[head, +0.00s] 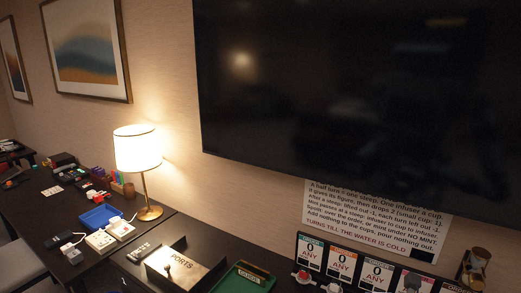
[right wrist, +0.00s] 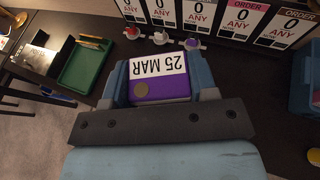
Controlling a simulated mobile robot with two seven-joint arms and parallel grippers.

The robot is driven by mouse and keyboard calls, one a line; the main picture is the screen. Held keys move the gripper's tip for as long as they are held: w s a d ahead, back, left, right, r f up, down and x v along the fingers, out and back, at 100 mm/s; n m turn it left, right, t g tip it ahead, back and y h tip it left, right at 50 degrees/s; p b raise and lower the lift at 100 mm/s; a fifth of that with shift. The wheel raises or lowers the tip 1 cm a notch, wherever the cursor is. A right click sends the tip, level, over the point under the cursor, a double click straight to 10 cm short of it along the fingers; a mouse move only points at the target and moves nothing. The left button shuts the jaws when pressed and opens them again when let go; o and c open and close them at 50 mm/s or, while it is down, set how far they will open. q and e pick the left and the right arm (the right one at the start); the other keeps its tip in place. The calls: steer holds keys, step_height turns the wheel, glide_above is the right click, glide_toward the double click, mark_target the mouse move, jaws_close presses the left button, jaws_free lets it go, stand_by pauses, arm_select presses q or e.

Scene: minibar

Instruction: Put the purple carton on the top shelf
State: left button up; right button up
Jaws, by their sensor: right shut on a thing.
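The purple carton (right wrist: 150,88) is in the right wrist view, with a white label reading "25 MAR" and a small round tan spot on its purple face. My right gripper (right wrist: 160,82) is shut on it, with one blue finger on each side. The carton is above the dark counter; I cannot tell its height. The head view shows neither the carton nor either gripper. No shelf can be made out in either view.
A green tray (head: 243,278) and a "PORTS" box (head: 185,268) stand on the dark counter. Order cards (head: 342,264) stand along the back below the wall screen (head: 350,90). A lamp (head: 138,150) stands at left. A blue bin (right wrist: 306,85) is at the right wrist view's right edge.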

steer(key=s+a, duration=0.1)
steer(key=s+a+n+y, duration=0.1)
steer(key=s+a+y, duration=0.1)
steer(key=s, duration=0.1)
steer(key=shift+r+n+p, duration=0.25)
steer(key=shift+n+p, duration=0.05)
steer(key=shift+p, duration=0.05)
steer(key=shift+a+f, duration=0.1)
steer(key=shift+s+r, duration=0.1)
steer(key=shift+r, duration=0.1)
steer(key=shift+f, duration=0.2)
steer(key=shift+r, duration=0.15)
